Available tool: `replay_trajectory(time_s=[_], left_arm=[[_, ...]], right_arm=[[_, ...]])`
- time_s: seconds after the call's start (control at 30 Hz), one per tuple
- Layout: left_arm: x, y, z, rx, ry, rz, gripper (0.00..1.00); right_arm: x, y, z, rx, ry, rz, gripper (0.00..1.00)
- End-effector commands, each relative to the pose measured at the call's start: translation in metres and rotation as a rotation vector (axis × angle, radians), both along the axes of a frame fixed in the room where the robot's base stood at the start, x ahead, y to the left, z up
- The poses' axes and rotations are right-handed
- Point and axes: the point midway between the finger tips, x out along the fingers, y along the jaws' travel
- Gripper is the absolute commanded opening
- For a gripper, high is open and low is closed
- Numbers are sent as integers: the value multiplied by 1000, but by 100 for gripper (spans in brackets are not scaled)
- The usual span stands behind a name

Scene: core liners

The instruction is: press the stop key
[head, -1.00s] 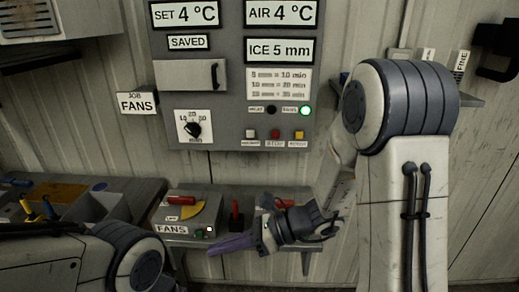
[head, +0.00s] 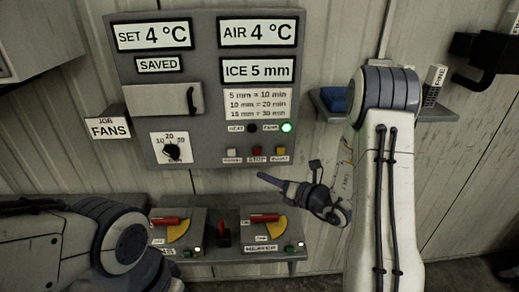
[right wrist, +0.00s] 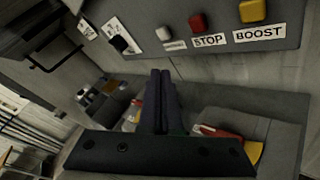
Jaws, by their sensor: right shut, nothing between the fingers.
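The stop key is a small red button (head: 257,151) in the lower row of the grey control panel, between a white key (head: 232,152) and a yellow key (head: 281,151). In the right wrist view the red stop key (right wrist: 198,22) sits above its STOP label, with the yellow BOOST key (right wrist: 252,10) to its right. My right gripper (head: 262,177) is shut and empty, just below the key row and apart from it. Its closed fingers (right wrist: 161,75) show in the wrist view. My left arm shows at lower left; its gripper is out of view.
The panel (head: 205,110) carries displays, a dial (head: 171,151) and a lit green lamp (head: 287,128). Below, a shelf holds two boxes with red-handled switches (head: 172,220) (head: 262,218) and a small red lever (head: 223,232). A blue item (head: 334,99) lies on a right-hand shelf.

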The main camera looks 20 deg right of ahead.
Motion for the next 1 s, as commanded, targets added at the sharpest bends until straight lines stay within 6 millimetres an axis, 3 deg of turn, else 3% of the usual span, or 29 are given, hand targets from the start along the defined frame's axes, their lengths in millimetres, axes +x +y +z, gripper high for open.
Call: replay_trajectory(time_s=[0.37,0.8,1.0], left_arm=[[0,0,2,0,0,0,50],[0,0,9,0,0,0,50],[0,0,8,0,0,0,50]], right_arm=[[13,6,0,-4,-1,16,0],[69,-12,-1,-3,-2,13,0],[83,-17,-1,-3,-1,11,0]])
